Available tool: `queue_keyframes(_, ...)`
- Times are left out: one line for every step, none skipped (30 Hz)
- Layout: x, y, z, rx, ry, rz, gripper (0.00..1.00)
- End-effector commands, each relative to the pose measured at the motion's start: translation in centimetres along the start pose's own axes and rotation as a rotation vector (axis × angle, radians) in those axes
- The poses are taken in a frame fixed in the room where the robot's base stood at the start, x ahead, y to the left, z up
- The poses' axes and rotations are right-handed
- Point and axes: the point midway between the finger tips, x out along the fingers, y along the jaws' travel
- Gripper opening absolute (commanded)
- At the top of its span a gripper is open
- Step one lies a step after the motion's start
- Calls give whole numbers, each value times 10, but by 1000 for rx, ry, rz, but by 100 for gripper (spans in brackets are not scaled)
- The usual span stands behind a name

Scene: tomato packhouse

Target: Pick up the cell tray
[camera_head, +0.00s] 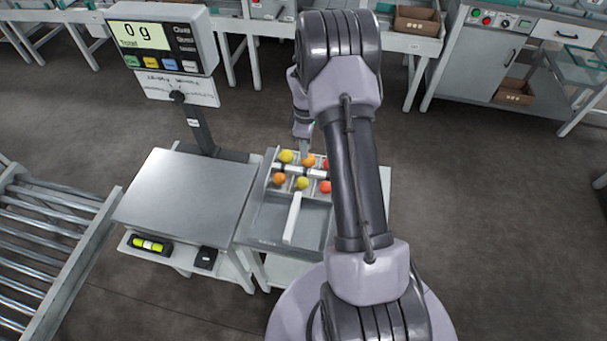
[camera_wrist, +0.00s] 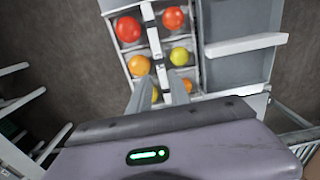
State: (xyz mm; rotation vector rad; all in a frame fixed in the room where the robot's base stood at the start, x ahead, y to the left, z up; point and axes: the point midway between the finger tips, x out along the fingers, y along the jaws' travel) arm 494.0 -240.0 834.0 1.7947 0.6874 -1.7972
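The cell tray (camera_head: 291,171) holds red, orange and yellow tomatoes in two rows of cells, with a light bar with dark parts running between the rows. It sits at the far end of a grey stand, and it also shows in the wrist view (camera_wrist: 151,38). My gripper (camera_wrist: 160,84) is open, its two fingers apart over the near end of the tray, one on each side of the bar's line. I cannot tell whether the fingers touch the tray. In the head view my gripper (camera_head: 303,134) is at the tray's far edge, partly hidden by my arm.
A weighing scale with a bare metal plate (camera_head: 187,200) stands left of the tray; its display (camera_head: 140,35) reads 0 g. A grey bay with a white strip (camera_head: 292,217) lies on the tray's near side. A roller conveyor (camera_head: 48,235) is at the left. Benches stand behind.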

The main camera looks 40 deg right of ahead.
Motion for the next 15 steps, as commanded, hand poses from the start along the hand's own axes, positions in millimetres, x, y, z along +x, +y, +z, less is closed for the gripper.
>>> queue_keyframes(22, 0, 0, 0, 0, -1, 24)
queue_keyframes(30, -1, 0, 1, 0, -2, 24)
queue_keyframes(39, 0, 0, 2, 0, -1, 24)
queue_keyframes(45, 0, 0, 2, 0, 0, 24)
queue_keyframes(50, 0, 0, 2, 0, -1, 24)
queue_keyframes(55, 0, 0, 2, 0, -1, 24)
queue_keyframes(58, 0, 0, 2, 1, 0, 24)
queue_keyframes(60, 0, 0, 2, 1, 0, 24)
queue_keyframes(62, 0, 0, 2, 1, 1, 24)
queue_keyframes(64, 0, 0, 1, 1, 1, 24)
queue_keyframes(68, 0, 0, 2, 1, 1, 24)
queue_keyframes(74, 0, 0, 2, 1, 0, 24)
queue_keyframes(80, 0, 0, 2, 0, 0, 24)
queue_keyframes(87, 1, 0, 2, 0, 0, 24)
queue_keyframes(96, 1, 1, 2, 0, 0, 24)
